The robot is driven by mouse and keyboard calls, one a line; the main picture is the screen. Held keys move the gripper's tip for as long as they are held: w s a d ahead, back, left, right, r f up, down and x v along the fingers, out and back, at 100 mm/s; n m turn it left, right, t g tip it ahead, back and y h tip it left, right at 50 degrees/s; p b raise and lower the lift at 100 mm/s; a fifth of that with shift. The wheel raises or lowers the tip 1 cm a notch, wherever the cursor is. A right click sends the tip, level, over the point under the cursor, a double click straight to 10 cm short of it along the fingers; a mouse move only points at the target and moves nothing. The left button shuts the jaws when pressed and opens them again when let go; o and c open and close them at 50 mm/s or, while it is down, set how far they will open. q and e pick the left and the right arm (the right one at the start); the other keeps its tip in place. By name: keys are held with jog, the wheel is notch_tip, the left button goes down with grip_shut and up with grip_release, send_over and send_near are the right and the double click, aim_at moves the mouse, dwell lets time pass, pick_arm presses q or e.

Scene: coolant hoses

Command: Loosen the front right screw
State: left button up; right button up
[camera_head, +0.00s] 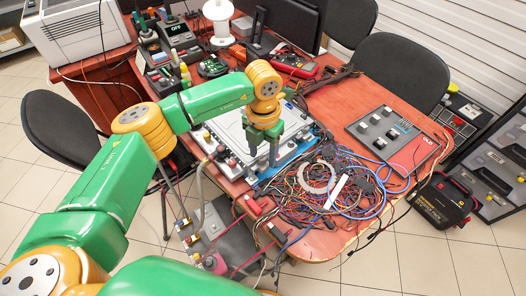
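A light grey unit with a flat top (232,136) sits on a blue-edged base on the red-brown table. My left gripper (262,158) points down over the right front part of the unit. Its two dark fingers are apart with nothing visible between them. I cannot make out the front right screw; it is too small or hidden by the gripper. My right gripper is not in view.
A tangle of coloured wires (335,190) covers the table right of the unit. Monitors, a red multimeter (295,64) and tools stand at the back. Black chairs (402,68) surround the table.

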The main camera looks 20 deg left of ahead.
aim_at(263, 157)
pick_arm(q)
jog(key=shift+r, duration=0.1)
notch_tip(263, 157, up, 7)
jog(key=shift+b, duration=0.5)
